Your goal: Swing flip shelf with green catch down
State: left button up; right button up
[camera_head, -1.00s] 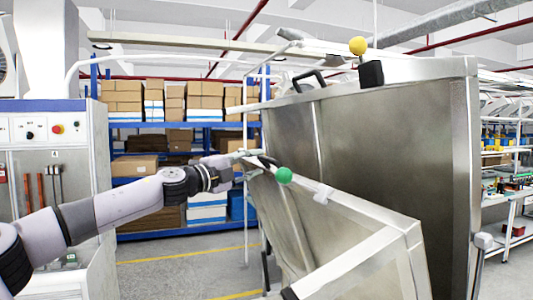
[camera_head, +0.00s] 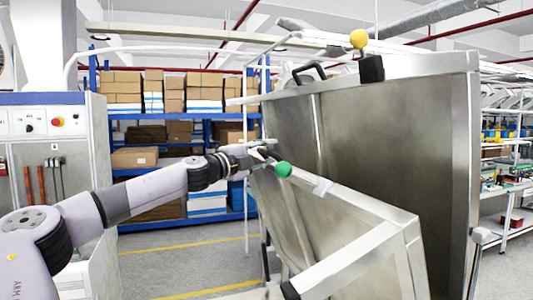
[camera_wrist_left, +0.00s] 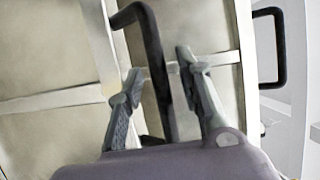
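The flip shelf (camera_head: 362,206) is a metal panel that stands tilted up in the head view, with a green ball catch (camera_head: 283,169) at its upper left corner. Its black handle (camera_head: 267,155) is beside the catch, partly hidden by my gripper. My left gripper (camera_head: 264,149) is at this handle. In the left wrist view my left gripper (camera_wrist_left: 158,82) has its two fingers apart, one on each side of the black handle bar (camera_wrist_left: 154,50), with gaps showing. My right gripper is not in view.
A taller metal panel (camera_head: 400,140) with a yellow ball catch (camera_head: 358,39) and its own black handle (camera_head: 308,72) stands behind the shelf. A control cabinet (camera_head: 45,150) is at the left. Blue racks with boxes (camera_head: 205,93) stand behind. Open floor (camera_head: 190,262) lies left of the shelf.

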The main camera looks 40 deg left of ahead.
pick_arm(q)
jog(key=shift+c, duration=0.2)
grip_shut()
dwell(0.3)
dwell(0.5)
